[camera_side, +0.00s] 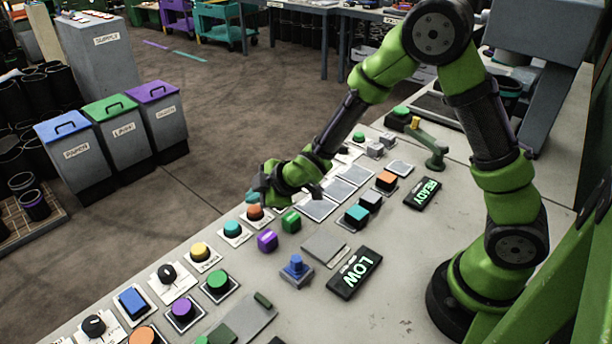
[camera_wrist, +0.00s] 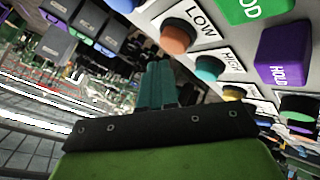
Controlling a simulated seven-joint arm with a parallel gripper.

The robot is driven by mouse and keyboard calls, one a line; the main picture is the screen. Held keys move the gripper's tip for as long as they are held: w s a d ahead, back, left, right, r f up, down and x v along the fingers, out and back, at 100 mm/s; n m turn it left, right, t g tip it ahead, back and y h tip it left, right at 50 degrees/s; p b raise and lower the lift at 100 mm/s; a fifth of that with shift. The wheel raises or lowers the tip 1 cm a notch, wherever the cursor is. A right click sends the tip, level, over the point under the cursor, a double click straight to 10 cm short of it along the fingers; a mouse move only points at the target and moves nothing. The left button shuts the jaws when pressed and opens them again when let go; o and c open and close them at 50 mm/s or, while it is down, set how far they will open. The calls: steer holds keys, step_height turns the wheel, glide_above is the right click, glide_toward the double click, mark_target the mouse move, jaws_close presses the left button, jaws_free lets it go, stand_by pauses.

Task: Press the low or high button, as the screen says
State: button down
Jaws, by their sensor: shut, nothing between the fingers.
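The LOW screen (camera_side: 355,272) lies on the bench, lit with green letters. In the wrist view, an orange button (camera_wrist: 178,36) sits beside a LOW label (camera_wrist: 200,25) and a teal button (camera_wrist: 210,68) beside a HIGH label (camera_wrist: 232,62). In the side view, the orange button (camera_side: 255,212) and teal button (camera_side: 232,230) stand in a row along the bench's far edge. My gripper (camera_side: 254,197) is at the orange button, partly covering it in the side view. Its teal fingers (camera_wrist: 158,72) are together and empty. I cannot tell whether they touch the button.
A yellow button (camera_side: 200,251) follows in the row. A purple HOLD block (camera_side: 267,240) and a green block (camera_side: 291,221) lie close by. A blue knob (camera_side: 296,267) and a READY screen (camera_side: 423,193) stand nearer my base. Lidded bins (camera_side: 75,155) stand on the floor.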

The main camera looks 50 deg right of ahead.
mark_target(257, 210)
steer(key=shift+f, duration=0.2)
steer(key=shift+f, duration=0.25)
steer(key=shift+f, duration=0.4)
stand_by(0.8)
steer(key=shift+r, duration=0.85)
steer(key=shift+r, duration=2.5)
